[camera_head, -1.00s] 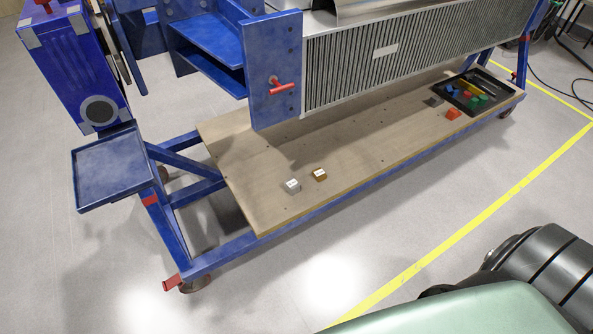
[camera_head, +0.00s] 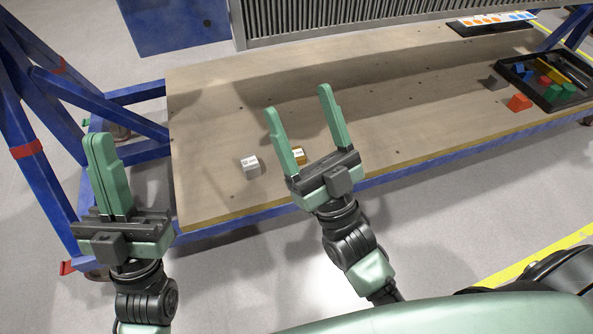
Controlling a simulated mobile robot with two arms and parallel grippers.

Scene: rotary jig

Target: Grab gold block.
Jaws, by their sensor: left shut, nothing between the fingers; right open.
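The gold block (camera_head: 299,156) sits on the wooden shelf of the blue jig, near its front edge. My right gripper (camera_head: 298,103) is open and empty; in the picture its left finger passes just left of the gold block, and its body is just below it. I cannot tell how far the fingers are above the shelf. My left gripper (camera_head: 100,140) is shut and empty, off to the left beside the jig's blue frame, away from the block.
A silver block (camera_head: 251,166) sits on the wooden shelf (camera_head: 210,120) just left of the gold block. At the right are a grey block (camera_head: 490,83), a red block (camera_head: 519,102) and a black tray (camera_head: 548,100) with several coloured blocks. Blue frame legs (camera_head: 40,115) stand at left.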

